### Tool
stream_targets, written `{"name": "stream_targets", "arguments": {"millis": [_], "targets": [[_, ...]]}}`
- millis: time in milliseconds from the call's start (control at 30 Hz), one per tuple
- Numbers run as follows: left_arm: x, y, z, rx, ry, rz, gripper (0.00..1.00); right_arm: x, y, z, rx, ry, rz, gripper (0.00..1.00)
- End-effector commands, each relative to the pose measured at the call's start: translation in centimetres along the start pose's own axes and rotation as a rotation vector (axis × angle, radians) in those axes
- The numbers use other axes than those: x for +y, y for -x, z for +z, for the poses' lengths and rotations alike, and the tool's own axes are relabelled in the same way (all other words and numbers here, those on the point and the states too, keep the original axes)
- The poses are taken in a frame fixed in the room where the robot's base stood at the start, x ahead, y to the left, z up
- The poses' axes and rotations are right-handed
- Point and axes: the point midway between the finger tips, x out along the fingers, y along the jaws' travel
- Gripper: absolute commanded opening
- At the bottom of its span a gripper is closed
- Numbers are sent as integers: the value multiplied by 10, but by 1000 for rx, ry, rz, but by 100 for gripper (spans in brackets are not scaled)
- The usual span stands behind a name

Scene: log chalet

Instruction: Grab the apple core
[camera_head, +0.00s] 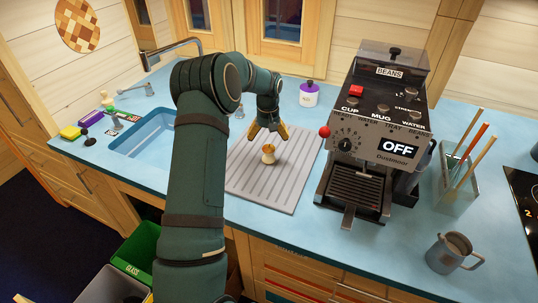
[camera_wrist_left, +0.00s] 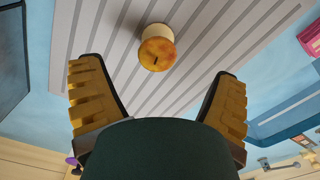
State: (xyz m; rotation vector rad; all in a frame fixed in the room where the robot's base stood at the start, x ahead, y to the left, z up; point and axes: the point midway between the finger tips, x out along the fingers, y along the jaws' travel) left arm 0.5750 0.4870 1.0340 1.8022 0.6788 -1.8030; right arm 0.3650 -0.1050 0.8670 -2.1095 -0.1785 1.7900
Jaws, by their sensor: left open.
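The apple core (camera_head: 268,154) stands on the grey ribbed drying mat (camera_head: 277,187) beside the sink. It has a pale waist and an orange-yellow end. My left gripper (camera_head: 268,131) is just behind and above the core in the head view, with its yellow-padded fingers apart. In the left wrist view the core (camera_wrist_left: 157,47) lies beyond the spread fingertips, roughly centred between them, and nothing is between the fingers (camera_wrist_left: 158,75). My right gripper is not in view.
A coffee machine (camera_head: 375,125) stands right of the mat, with a utensil holder (camera_head: 458,185) and a mug (camera_head: 452,252) further right. A white pot (camera_head: 309,95) is behind the mat. The sink (camera_head: 140,140) is left. Bins (camera_head: 135,255) stand below the counter.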

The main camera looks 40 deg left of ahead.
Motion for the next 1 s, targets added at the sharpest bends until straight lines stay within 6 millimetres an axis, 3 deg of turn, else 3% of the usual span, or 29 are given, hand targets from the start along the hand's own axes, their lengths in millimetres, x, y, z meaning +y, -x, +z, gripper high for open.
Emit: {"name": "stream_targets", "arguments": {"millis": [333,600,867,900,1000], "targets": [[0,-23,0,-1,1,1,89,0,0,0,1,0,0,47],[1,-60,-2,-2,0,1,89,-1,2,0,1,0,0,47],[1,-66,-2,0,0,1,89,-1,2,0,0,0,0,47],[1,-66,-2,0,0,1,84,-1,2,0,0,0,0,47],[1,-66,-2,0,0,1,49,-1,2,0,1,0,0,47]]}}
